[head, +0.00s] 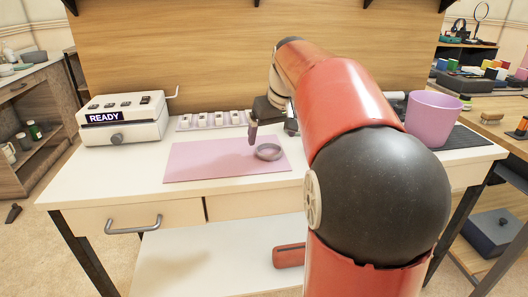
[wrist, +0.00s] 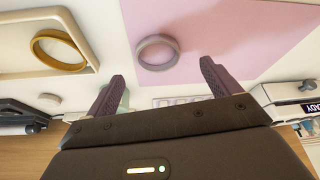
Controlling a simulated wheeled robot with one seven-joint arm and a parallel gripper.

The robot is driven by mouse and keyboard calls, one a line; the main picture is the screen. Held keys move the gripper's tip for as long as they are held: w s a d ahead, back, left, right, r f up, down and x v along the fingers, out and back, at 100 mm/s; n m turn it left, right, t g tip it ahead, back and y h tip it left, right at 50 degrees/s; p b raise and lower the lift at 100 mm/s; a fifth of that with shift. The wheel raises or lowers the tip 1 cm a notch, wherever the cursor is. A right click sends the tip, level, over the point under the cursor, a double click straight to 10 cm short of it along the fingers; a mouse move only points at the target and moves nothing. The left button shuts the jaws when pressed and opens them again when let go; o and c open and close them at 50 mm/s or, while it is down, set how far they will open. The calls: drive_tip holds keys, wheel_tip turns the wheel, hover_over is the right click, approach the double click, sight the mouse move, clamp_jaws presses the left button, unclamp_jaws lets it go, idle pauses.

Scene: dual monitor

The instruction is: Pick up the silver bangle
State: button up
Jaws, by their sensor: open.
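The silver bangle (head: 270,157) lies flat on the pink mat (head: 205,165), near its right part. It also shows in the wrist view as a pale grey ring (wrist: 159,67), whole and unobstructed. My gripper (head: 254,140) is above the mat beside the bangle, pointing down. In the wrist view my gripper (wrist: 161,68) is open and empty. The bangle shows between and just beyond the two fingertips; contact is not visible. In the head view my arm hides the other finger and part of the table.
A gold bangle (wrist: 62,68) sits in a beige tray (wrist: 95,40) to the left in the wrist view. A READY box (head: 125,129) stands at the table's left, a row of small items (head: 205,119) behind the mat, and a pink bin (head: 432,118) at right. The mat's left is clear.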

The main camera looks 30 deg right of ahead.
sight(272, 145)
drive_tip(key=x, duration=0.5)
drive_tip(key=shift+d+f, duration=0.2)
drive_tip(key=shift+c, duration=0.2)
drive_tip(key=c, duration=1)
drive_tip(key=shift+r, duration=0.15)
drive_tip(key=shift+c, duration=0.2)
